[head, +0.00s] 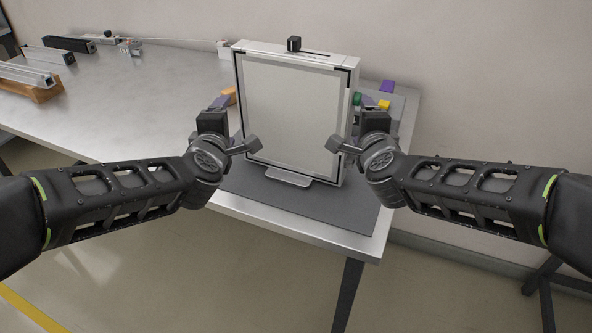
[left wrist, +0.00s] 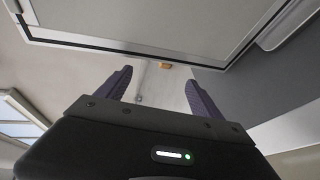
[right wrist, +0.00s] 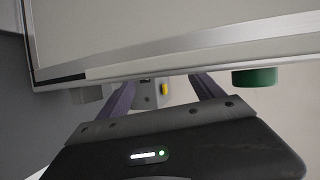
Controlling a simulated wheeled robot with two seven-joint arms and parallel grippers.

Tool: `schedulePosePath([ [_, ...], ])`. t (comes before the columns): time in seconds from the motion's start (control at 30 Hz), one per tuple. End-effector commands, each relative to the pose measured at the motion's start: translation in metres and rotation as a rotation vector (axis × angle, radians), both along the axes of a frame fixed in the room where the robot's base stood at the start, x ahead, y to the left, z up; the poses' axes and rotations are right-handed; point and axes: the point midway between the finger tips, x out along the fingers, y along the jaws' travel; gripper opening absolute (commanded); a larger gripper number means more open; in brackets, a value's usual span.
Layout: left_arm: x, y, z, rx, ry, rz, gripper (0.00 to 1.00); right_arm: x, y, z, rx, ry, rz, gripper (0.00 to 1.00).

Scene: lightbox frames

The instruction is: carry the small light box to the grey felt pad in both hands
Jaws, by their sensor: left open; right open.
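The small light box (head: 295,108), a pale panel with a silver frame and a black knob on top, stands upright on the grey felt pad (head: 325,212). Its front foot rests on the pad. My left gripper (head: 222,104) is open beside the box's left edge; my right gripper (head: 372,103) is open beside its right edge. In the left wrist view the box (left wrist: 150,18) spans the top, beyond the open fingers (left wrist: 160,88). In the right wrist view the box (right wrist: 170,30) lies above the open fingers (right wrist: 165,92). I see no finger clearly touching it.
An orange piece (head: 229,95) lies behind the left gripper. Green (head: 357,98), yellow (head: 383,104) and purple (head: 387,86) pieces sit right of the box. Rails and blocks (head: 45,55) stand at the table's far left. The table (head: 140,100) between is clear.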

Motion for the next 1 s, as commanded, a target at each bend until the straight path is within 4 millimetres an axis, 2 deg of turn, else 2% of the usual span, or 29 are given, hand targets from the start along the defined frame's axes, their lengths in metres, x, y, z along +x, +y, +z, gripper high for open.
schedulePosePath([
  [0.27, -0.001, 0.001, 0.001, -0.001, -0.001, 0.002, 0.76, 0.000, -0.001, 0.000, 0.000, 0.000, -0.002, 0.76],
  [0.43, -0.014, 0.000, 0.006, -0.002, -0.003, 0.000, 0.76, 0.000, -0.001, 0.000, 0.000, 0.000, -0.002, 0.76],
  [0.57, -0.035, 0.001, 0.011, -0.003, -0.004, 0.001, 0.76, 0.000, -0.001, 0.000, 0.000, 0.000, -0.002, 0.76],
  [0.8, -0.084, 0.001, 0.024, -0.002, -0.005, 0.001, 0.76, 0.000, -0.001, 0.000, 0.000, 0.000, -0.002, 0.76],
  [1.0, -0.110, 0.001, 0.030, -0.001, -0.003, 0.001, 0.76, 0.000, -0.001, 0.000, 0.000, 0.000, -0.002, 0.76],
])
